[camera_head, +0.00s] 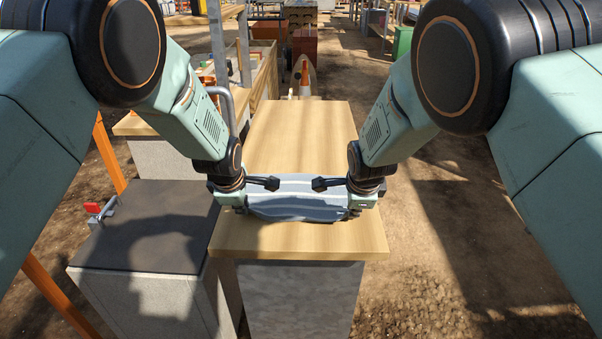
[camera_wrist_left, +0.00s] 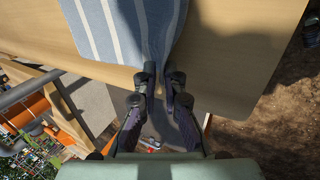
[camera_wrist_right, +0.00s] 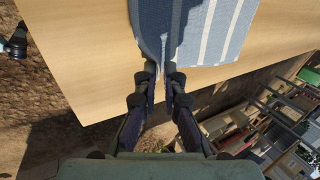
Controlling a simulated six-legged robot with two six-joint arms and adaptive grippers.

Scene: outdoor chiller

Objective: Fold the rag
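The rag (camera_head: 295,207) is grey-blue with pale stripes and spans the gap between my two grippers, over the wooden table top (camera_head: 300,240). My left gripper (camera_head: 254,192) is at its left end and my right gripper (camera_head: 338,193) at its right end. In the left wrist view the rag (camera_wrist_left: 125,28) narrows into the closed fingertips (camera_wrist_left: 160,78). In the right wrist view the rag's edge (camera_wrist_right: 200,30) bunches between the closed fingertips (camera_wrist_right: 166,80). The rag's middle sags and looks doubled over; its underside is hidden, so I cannot tell how much touches the table.
The table top behind the rag is bare. A grey cabinet (camera_head: 150,235) with a dark top and a red-handled fitting (camera_head: 93,208) stands close on the left. An orange-and-white cone (camera_head: 305,80) stands behind. Open dirt ground lies to the right.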

